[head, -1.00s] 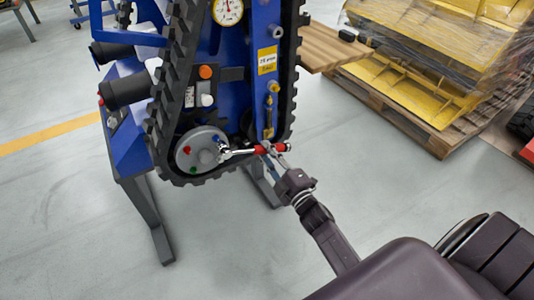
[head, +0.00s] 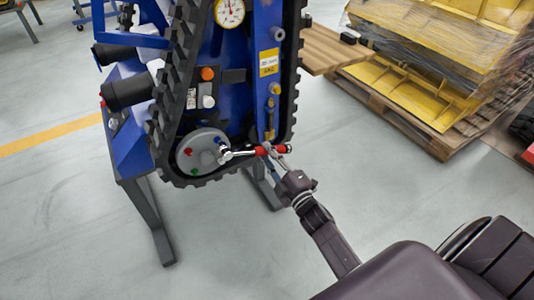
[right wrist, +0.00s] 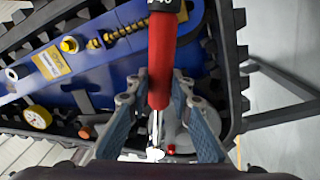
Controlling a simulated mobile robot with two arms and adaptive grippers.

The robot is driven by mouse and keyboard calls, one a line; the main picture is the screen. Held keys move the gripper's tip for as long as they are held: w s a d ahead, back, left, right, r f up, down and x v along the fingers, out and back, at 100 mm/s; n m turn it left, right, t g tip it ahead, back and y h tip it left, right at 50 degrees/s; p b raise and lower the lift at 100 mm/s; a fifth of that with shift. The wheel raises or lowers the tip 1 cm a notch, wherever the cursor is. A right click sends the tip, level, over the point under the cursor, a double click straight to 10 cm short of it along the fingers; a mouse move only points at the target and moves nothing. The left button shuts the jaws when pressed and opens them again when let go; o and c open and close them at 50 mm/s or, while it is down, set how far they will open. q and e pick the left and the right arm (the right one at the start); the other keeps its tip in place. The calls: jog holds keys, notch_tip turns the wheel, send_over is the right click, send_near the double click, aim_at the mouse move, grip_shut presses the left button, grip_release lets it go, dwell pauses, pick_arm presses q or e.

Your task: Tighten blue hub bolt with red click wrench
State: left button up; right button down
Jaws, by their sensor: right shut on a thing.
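The grey round hub (head: 203,160) sits at the lower end of the tracked carrier. It bears a blue bolt (head: 217,140) at its upper right, a red bolt (head: 188,152) and a green bolt (head: 194,171). The red click wrench (head: 246,153) lies nearly level, its metal head at the hub's right side just below the blue bolt. I cannot tell whether its socket sits on a bolt. My right gripper (head: 275,153) is shut on the red handle, which also shows in the right wrist view (right wrist: 161,60). My left gripper is not in view.
The black rubber track (head: 166,90) runs around the blue carrier frame (head: 262,25), close to the wrench. A pressure gauge (head: 229,12) is above. A wooden pallet with wrapped yellow parts (head: 415,70) stands right. The floor (head: 400,205) in front is clear.

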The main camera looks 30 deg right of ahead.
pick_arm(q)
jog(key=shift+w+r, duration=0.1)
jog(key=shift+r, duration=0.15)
pick_arm(e)
jog(key=shift+w+r, duration=0.15)
jog(key=shift+w, duration=0.2)
dwell(0.6)
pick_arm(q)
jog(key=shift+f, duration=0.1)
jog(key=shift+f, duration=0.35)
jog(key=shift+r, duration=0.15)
pick_arm(e)
jog(key=shift+w, duration=0.1)
jog(key=shift+w, duration=0.2)
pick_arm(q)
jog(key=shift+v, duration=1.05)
pick_arm(e)
jog(key=shift+w, duration=0.15)
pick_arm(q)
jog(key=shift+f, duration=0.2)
